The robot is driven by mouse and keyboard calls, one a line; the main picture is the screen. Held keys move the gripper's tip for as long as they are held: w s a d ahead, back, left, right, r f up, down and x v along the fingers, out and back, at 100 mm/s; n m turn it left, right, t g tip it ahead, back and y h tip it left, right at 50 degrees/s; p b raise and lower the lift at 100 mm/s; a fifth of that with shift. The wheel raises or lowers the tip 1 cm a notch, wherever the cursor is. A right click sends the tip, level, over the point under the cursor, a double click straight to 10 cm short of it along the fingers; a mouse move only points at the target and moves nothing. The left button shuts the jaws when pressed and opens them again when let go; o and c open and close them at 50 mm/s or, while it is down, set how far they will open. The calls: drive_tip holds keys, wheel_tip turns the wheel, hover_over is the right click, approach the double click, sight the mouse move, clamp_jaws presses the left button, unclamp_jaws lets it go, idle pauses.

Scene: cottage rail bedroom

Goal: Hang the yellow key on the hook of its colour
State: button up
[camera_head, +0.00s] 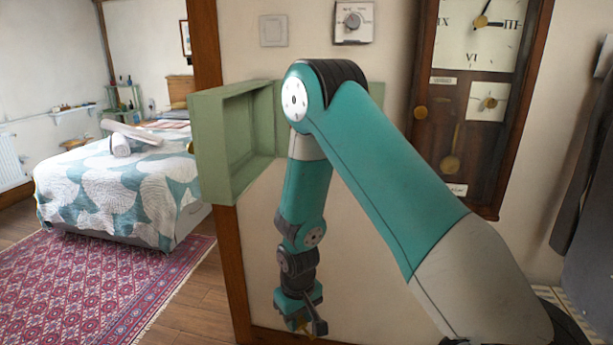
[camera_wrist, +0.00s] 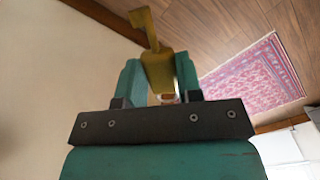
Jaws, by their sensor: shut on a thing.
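The yellow key (camera_wrist: 158,70) is held between the fingers of my gripper (camera_wrist: 159,82) in the wrist view. Its stem and bit stick out past the fingertips, toward the top of the picture. In the head view my gripper (camera_head: 303,318) hangs low in front of the wall, well below the green wall cabinet (camera_head: 229,185), and only a small yellow patch of the key shows at it. The green cabinet stands open, with a door or side panel swung out to the left. My arm covers much of the cabinet, and no hooks are visible in either view.
A tall dark wooden clock (camera_head: 481,100) hangs on the wall at the right. A thermostat (camera_head: 353,22) and a switch (camera_head: 273,30) sit above the cabinet. A wooden post (camera_head: 233,265) edges the wall. Left of it are a bed (camera_head: 115,195) and a red rug (camera_head: 100,285).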

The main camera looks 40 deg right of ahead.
drive_tip(key=w+d+r+m+t+h+p, duration=0.35)
drive_tip(key=w+d+r+t, duration=0.55)
drive_tip(key=w+d+r, duration=0.6)
drive_tip(key=s+d+r+m+t+h+p, duration=0.1)
drive_tip(key=d+r+m+t+h, duration=0.15)
drive_tip(key=d+r, duration=0.6)
drive_tip(key=d+r+m+t+h+p, duration=0.1)
drive_tip(key=d+r+t+h, duration=0.4)
drive_tip(key=r, duration=0.6)
drive_tip(key=w+d+f+g+y, duration=0.1)
drive_tip(key=w+d, duration=0.5)
drive_tip(key=d, duration=0.2)
drive_tip(key=shift+w+d+f+g+p, duration=0.15)
drive_tip(key=shift+d+f+g+p, duration=0.1)
drive_tip(key=shift+g+p, duration=0.15)
